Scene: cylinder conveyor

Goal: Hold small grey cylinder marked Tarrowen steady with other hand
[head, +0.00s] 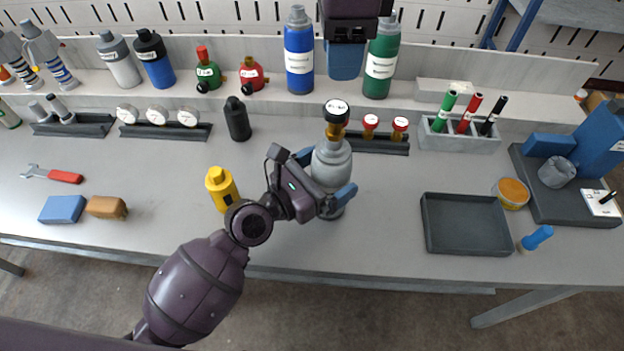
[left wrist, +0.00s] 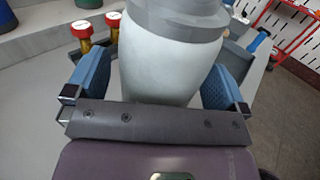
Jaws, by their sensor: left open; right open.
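The small grey cylinder (head: 332,165) stands upright on the workbench, with a brass fitting and a black-rimmed gauge (head: 337,110) on its top. Its marking cannot be read. My left gripper (head: 326,178) is open around the cylinder's body, with one blue finger on each side. In the left wrist view the pale body of the cylinder (left wrist: 168,65) fills the space between the fingers of the gripper (left wrist: 158,82); a gap shows at the left finger. My right gripper (head: 345,62) is at the top, apart from the cylinder and above the bench's back; its blue fingers overlap in view.
Behind stand a blue cylinder (head: 299,60) and a green cylinder (head: 381,65). A rack with red-topped gauges (head: 380,147) is right behind the grey cylinder. A yellow bottle (head: 222,190) stands left, near my left arm. An empty dark tray (head: 467,226) lies right.

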